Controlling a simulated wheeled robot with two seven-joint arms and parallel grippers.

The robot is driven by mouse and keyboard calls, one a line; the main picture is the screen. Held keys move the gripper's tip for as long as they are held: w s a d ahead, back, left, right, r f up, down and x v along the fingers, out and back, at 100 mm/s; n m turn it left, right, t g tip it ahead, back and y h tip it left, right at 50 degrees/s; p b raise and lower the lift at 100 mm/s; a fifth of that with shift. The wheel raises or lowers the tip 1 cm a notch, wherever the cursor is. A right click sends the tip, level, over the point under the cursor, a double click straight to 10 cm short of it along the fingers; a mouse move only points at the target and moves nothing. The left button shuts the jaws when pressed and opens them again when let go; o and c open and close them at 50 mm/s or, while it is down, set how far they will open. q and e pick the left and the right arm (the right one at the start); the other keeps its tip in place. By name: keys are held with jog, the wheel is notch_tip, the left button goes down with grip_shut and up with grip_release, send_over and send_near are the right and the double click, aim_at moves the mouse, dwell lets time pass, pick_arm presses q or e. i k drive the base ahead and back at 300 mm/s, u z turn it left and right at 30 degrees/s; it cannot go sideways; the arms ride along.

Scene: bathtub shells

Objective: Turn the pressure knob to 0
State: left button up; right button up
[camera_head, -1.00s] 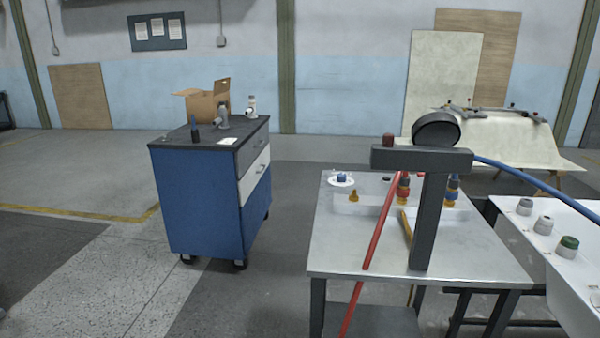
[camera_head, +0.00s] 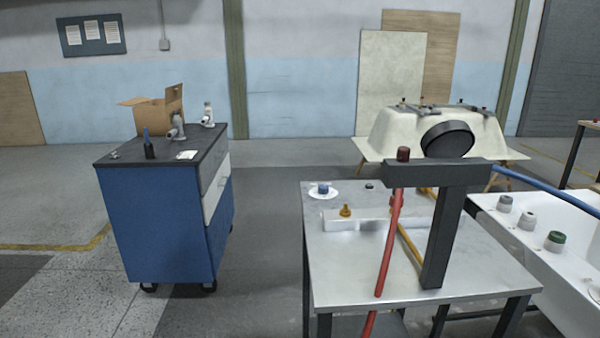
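A dark grey T-shaped stand (camera_head: 446,225) rises from the metal table (camera_head: 350,268). A small dark red knob (camera_head: 403,154) sits upright on the left part of its crossbar, and I take this for the pressure knob. A round black gauge (camera_head: 447,139) sits on the crossbar to the right of the knob. Its face and any reading cannot be made out, and no marking shows on the knob. Neither of my grippers is in view.
A red hose (camera_head: 388,245) hangs from the crossbar's left and a blue hose (camera_head: 545,187) runs right. A white tub (camera_head: 580,265) with several cups stands at right. A blue cabinet (camera_head: 160,225) stands left, with open floor between it and the table.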

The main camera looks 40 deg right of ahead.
aim_at(322, 189)
jog(key=i, duration=3.25)
jog(key=z, duration=3.05)
